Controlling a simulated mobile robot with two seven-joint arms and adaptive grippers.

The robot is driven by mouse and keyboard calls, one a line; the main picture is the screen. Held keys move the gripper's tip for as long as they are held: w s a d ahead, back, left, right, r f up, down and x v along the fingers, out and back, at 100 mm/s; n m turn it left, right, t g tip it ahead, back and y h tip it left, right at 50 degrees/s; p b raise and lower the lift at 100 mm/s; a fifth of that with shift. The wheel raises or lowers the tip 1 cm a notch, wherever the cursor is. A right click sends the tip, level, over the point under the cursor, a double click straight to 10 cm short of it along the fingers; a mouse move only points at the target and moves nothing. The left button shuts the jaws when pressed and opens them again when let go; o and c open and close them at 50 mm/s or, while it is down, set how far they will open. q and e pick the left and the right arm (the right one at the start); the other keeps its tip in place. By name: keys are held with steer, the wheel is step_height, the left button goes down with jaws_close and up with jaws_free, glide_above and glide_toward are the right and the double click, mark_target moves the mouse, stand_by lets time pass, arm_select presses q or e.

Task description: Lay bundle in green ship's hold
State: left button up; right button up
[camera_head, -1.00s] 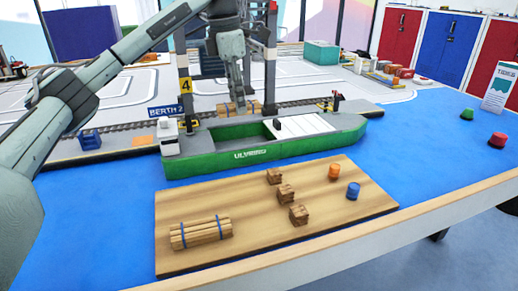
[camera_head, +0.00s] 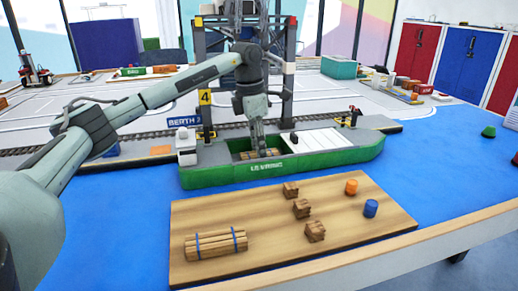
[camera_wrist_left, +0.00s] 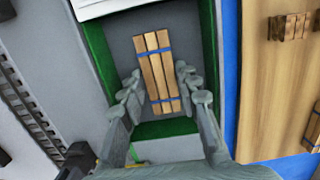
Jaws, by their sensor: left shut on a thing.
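The green ship (camera_head: 335,162) floats alongside the quay, with an open hold toward its left end. A bundle of wooden planks with blue bands (camera_head: 273,153) is down inside the hold, between its green side walls. My left gripper (camera_head: 259,151) reaches down into the hold and is shut on this bundle. In the left wrist view the bundle (camera_wrist_left: 155,62) lies lengthwise between the gripper's fingers (camera_wrist_left: 159,78), over the grey hold floor (camera_wrist_left: 120,45). Whether the bundle touches the floor I cannot tell. My right gripper is out of view.
A wooden board (camera_head: 265,236) in front carries another banded bundle (camera_head: 216,243), small crates (camera_head: 302,208), an orange drum (camera_head: 351,187) and a blue drum (camera_head: 371,208). A gantry crane (camera_head: 287,75) stands close behind my left arm. Blue floor right of the ship is mostly clear.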

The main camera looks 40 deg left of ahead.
mark_target(254, 154)
arm_select(q)
steer(key=shift+f, duration=0.15)
steer(key=o, duration=1.2)
steer(key=shift+c, duration=0.2)
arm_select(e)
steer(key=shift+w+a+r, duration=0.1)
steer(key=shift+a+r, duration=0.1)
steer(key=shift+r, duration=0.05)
arm_select(q)
step_height(254, 154, up, 12)
steer(key=s, duration=0.1)
steer(key=shift+a, duration=0.45)
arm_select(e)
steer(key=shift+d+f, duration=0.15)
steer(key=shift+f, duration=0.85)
